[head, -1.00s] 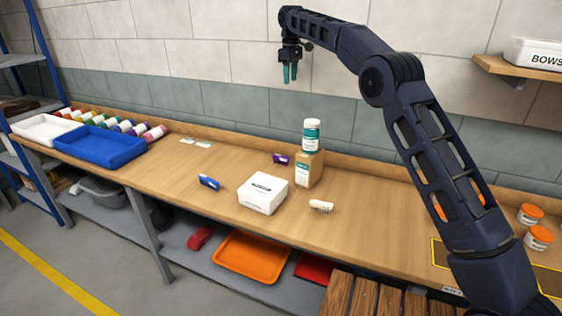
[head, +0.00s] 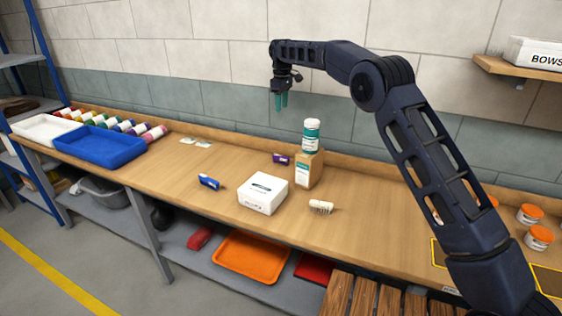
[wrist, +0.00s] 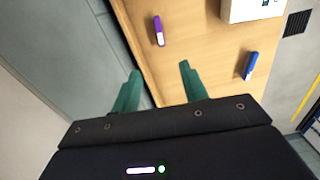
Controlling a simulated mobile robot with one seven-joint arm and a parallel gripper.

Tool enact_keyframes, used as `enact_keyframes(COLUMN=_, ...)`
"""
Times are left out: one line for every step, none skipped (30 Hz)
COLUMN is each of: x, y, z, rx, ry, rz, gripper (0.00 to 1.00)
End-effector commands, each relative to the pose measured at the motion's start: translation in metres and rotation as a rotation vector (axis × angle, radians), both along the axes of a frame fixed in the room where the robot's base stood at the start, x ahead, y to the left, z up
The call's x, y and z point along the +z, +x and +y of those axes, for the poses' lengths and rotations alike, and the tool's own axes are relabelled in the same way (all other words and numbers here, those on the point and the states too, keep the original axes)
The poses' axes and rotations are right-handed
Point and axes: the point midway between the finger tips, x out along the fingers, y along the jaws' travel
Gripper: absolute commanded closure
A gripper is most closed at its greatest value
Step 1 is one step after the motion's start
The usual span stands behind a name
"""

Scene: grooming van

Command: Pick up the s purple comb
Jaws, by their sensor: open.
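The purple comb (head: 281,158) lies on the wooden bench close to its back edge, just left of a cardboard box. In the wrist view the purple comb (wrist: 158,31) lies ahead of the fingertips, between them and slightly left of centre. My gripper (head: 281,102) is open and empty, with its teal fingers pointing down, well above the back of the bench. In the wrist view the open fingers of my gripper (wrist: 158,72) show clear space between them.
A white box (head: 263,193), a blue item (head: 208,181) and a small white item (head: 321,206) lie in front. The wall is close behind.

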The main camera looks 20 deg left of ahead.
Motion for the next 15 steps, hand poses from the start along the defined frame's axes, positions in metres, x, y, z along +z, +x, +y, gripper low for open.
enact_keyframes(x=-0.02, y=-0.001, z=-0.001, rx=0.0, ry=-0.006, rz=0.003, gripper=0.56)
enact_keyframes(x=-0.033, y=-0.001, z=-0.001, rx=0.0, ry=-0.008, rz=0.004, gripper=0.56)
enact_keyframes(x=-0.051, y=-0.002, z=-0.001, rx=0.0, ry=-0.008, rz=0.004, gripper=0.56)
enact_keyframes(x=-0.067, y=-0.002, z=0.0, rx=0.001, ry=-0.009, rz=0.006, gripper=0.56)
enact_keyframes(x=-0.081, y=-0.002, z=-0.001, rx=0.001, ry=-0.008, rz=0.005, gripper=0.56)
enact_keyframes(x=-0.101, y=-0.002, z=-0.001, rx=0.001, ry=-0.009, rz=0.005, gripper=0.56)
enact_keyframes(x=-0.114, y=-0.002, z=-0.001, rx=0.0, ry=-0.008, rz=0.004, gripper=0.56)
enact_keyframes(x=-0.124, y=-0.001, z=0.0, rx=0.0, ry=-0.006, rz=0.003, gripper=0.56)
enact_keyframes(x=-0.135, y=-0.001, z=-0.001, rx=0.0, ry=-0.006, rz=0.002, gripper=0.56)
enact_keyframes(x=-0.142, y=-0.001, z=0.0, rx=0.001, ry=-0.005, rz=0.001, gripper=0.56)
enact_keyframes(x=-0.148, y=-0.001, z=0.0, rx=0.001, ry=-0.004, rz=0.001, gripper=0.56)
enact_keyframes(x=-0.153, y=-0.001, z=0.0, rx=0.001, ry=-0.003, rz=0.001, gripper=0.56)
enact_keyframes(x=-0.156, y=-0.001, z=0.0, rx=0.001, ry=-0.002, rz=0.001, gripper=0.56)
enact_keyframes(x=-0.158, y=0.0, z=0.0, rx=0.001, ry=-0.002, rz=0.0, gripper=0.56)
enact_keyframes(x=-0.161, y=0.0, z=0.0, rx=0.001, ry=-0.001, rz=0.0, gripper=0.56)
